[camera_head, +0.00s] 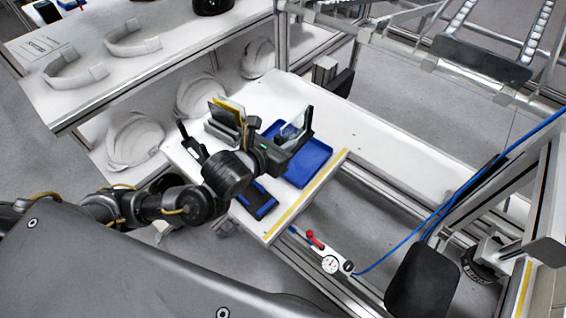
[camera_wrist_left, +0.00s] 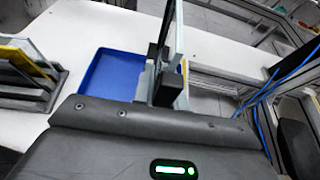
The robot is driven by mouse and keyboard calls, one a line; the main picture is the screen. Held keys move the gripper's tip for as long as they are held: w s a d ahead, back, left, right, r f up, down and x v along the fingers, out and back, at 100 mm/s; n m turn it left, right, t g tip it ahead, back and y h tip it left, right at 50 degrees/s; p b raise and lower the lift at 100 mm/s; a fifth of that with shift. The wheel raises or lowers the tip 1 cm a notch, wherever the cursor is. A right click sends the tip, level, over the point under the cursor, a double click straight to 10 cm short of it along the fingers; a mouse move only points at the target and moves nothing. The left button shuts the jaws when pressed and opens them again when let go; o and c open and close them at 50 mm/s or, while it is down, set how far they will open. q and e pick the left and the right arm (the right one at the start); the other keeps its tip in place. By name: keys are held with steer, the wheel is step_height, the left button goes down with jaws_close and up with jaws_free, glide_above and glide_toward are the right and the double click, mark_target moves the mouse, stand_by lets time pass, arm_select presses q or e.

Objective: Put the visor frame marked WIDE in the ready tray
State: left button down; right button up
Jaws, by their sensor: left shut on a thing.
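My left gripper (camera_head: 290,138) is shut on a thin upright visor frame (camera_head: 298,122) with a clear, pale pane. The held frame shows edge-on in the left wrist view (camera_wrist_left: 179,42), between the dark fingers (camera_wrist_left: 162,80). No marking can be read on it. A blue tray (camera_head: 316,168) lies on the white bench under and just beyond the gripper. It also shows in the left wrist view (camera_wrist_left: 108,78), to the left of the held frame. I cannot tell whether the frame is over the tray's edge. My right gripper is not in view.
A rack (camera_head: 222,133) with upright plates, one yellow-edged, stands left of the tray. A small dark blue case (camera_head: 262,208) lies near the bench's front edge, which has a yellow strip (camera_head: 300,203). White helmet shells (camera_head: 135,138) sit on a lower shelf.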

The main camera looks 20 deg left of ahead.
arm_select(q)
steer(key=w+f, duration=0.1)
steer(key=w+a+f+p, duration=0.1)
steer(key=f, duration=0.1)
steer(key=w+a+f, duration=0.1)
steer(key=shift+w+f+p, duration=0.3)
steer(key=shift+w+f, duration=0.2)
steer(key=shift+f, duration=0.15)
step_height(320, 180, down, 3)
steer(key=shift+w+a+f, duration=0.1)
steer(key=shift+w, duration=0.05)
steer(key=shift+f, duration=0.2)
steer(key=shift+f, duration=0.15)
steer(key=c, duration=1.4)
jaws_free()
